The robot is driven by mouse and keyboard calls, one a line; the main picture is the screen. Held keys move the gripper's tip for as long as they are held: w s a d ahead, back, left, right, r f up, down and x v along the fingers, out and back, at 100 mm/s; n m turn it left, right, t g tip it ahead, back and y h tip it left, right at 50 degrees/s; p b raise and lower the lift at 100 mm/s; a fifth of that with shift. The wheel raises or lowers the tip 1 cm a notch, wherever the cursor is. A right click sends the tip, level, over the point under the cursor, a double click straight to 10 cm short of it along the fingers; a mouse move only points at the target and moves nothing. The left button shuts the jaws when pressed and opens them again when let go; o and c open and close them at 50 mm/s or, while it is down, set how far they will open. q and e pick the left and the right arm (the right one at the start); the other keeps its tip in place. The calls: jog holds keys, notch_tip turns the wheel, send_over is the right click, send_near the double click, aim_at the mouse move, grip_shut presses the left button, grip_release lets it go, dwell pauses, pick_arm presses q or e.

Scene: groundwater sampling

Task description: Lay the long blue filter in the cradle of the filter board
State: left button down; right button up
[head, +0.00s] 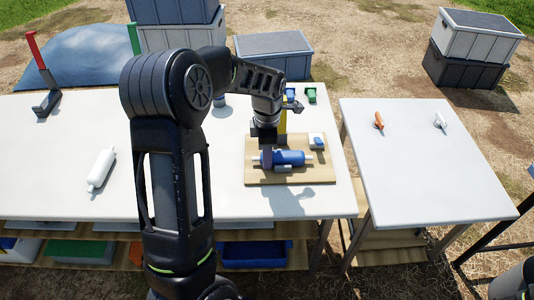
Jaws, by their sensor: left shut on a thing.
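The long blue filter (291,158), with pale ends, lies level over the wooden filter board (320,176) on the white table. My left gripper (267,157) points down from above and is shut on the filter near its left end. The filter is right at the board; I cannot tell whether it rests in the cradle or is held just above it. The cradle is mostly hidden under the filter and the gripper. A small white and blue piece (317,141) sits at the board's upper right. My right gripper is out of view.
A white cylinder (101,170) lies at the left of the table (60,200). Green (311,95) and blue (290,94) clips are behind the board. A side table (420,170) holds orange (379,121) and white (440,121) items. Crates stand behind.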

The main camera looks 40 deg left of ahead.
pick_arm(q)
jog(key=c, duration=0.9)
grip_release()
notch_tip(320, 180, up, 12)
jog(key=shift+p, duration=0.3)
